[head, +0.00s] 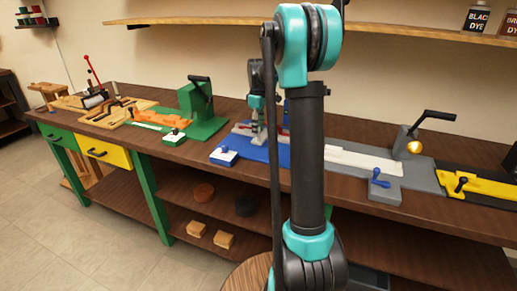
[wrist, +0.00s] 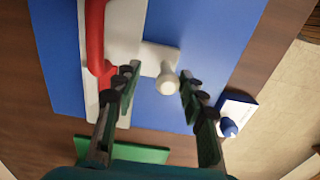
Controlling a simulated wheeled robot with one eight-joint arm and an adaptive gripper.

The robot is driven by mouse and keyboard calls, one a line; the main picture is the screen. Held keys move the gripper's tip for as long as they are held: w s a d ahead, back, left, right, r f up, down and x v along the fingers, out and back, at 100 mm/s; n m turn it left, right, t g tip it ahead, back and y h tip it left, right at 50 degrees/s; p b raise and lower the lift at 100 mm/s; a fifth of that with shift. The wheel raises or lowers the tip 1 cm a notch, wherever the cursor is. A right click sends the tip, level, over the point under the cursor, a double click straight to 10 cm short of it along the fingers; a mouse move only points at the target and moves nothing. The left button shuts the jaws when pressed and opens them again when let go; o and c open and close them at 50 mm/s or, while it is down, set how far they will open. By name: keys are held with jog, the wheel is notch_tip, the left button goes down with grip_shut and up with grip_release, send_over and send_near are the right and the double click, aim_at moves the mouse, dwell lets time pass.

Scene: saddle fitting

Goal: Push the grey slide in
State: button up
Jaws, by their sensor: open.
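The grey slide (wrist: 122,45) is a pale strip on a blue base (wrist: 215,40) in the wrist view. A short side arm on it carries a round pale knob (wrist: 167,83). My gripper (wrist: 158,82) is open, with one finger on each side of the knob in that view. Neither finger visibly touches the knob, and I cannot tell how far the fingertips are above it. In the head view my gripper (head: 260,135) points down over the blue base (head: 228,146), and it and my arm hide much of the slide.
A red part (wrist: 95,40) lies along the slide. A white block with a blue knob (wrist: 229,127) sits at the blue base's edge. A green fixture (head: 200,115) stands to the left. A grey fixture with a crank (head: 410,140) and a yellow slide (head: 480,188) are to the right.

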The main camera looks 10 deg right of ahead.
jog(key=shift+r, duration=2.55)
